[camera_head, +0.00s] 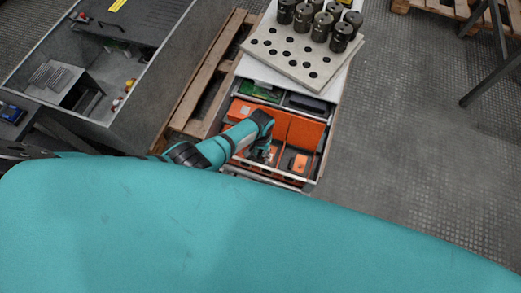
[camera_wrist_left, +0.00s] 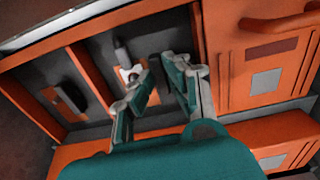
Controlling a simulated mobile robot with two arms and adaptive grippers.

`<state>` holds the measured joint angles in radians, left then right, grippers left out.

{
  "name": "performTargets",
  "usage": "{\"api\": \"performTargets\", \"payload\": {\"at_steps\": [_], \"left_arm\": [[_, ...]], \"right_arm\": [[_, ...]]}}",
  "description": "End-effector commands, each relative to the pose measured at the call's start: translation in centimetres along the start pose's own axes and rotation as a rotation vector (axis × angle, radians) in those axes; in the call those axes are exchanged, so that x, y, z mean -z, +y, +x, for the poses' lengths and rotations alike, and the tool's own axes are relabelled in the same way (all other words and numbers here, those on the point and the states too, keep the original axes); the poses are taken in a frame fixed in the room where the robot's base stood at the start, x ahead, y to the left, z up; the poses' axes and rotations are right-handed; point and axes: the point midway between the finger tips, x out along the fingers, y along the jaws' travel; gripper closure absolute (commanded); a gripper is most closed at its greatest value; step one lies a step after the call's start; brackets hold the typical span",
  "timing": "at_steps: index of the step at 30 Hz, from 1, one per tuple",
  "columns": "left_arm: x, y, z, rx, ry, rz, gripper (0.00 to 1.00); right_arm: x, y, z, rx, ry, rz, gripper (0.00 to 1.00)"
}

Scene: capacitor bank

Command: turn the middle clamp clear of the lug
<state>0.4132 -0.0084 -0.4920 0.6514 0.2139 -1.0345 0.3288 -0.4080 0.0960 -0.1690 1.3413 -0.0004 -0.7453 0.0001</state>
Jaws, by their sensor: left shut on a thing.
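My left gripper (camera_head: 265,155) reaches down into the open orange compartments in the head view. In the left wrist view its two fingers (camera_wrist_left: 164,78) are a little apart, in the middle bay, with a dark part between them that I take for the middle clamp (camera_wrist_left: 161,68). The gripper is shut on it; its exact turn is partly hidden by the fingers. A pale metal fitting, perhaps the lug (camera_wrist_left: 131,73), shows just left of the fingers. My right gripper is not in view.
Orange dividers (camera_wrist_left: 92,70) flank the bay closely. Another bay holds an orange and grey part (camera_wrist_left: 70,97). An orange panel with a handle (camera_wrist_left: 278,24) stands at the right. A perforated plate with several dark cylinders (camera_head: 290,60) lies behind. The floor at right (camera_head: 420,150) is clear.

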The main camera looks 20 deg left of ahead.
Motion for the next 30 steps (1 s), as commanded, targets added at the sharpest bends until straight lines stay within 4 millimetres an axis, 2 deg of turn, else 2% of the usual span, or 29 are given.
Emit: {"api": "performTargets", "payload": {"at_steps": [3,4,9,20,26,30], "left_arm": [[0.0,0.1,0.0,-0.002,-0.001,-0.004,1.00],[0.0,0.1,0.0,-0.002,-0.001,-0.004,0.85],[0.0,0.1,0.0,-0.002,-0.001,-0.002,0.64],[0.0,0.1,-0.2,-0.002,0.000,-0.001,0.64],[0.1,0.1,-1.6,-0.003,0.002,0.000,0.64],[0.1,0.0,-3.1,-0.002,0.003,-0.001,0.64]], "right_arm": [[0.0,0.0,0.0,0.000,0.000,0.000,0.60],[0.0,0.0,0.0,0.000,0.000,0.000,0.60],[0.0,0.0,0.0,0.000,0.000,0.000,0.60],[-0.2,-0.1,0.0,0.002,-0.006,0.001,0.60],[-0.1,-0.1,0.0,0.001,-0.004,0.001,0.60],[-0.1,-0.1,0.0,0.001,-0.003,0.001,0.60]]}}
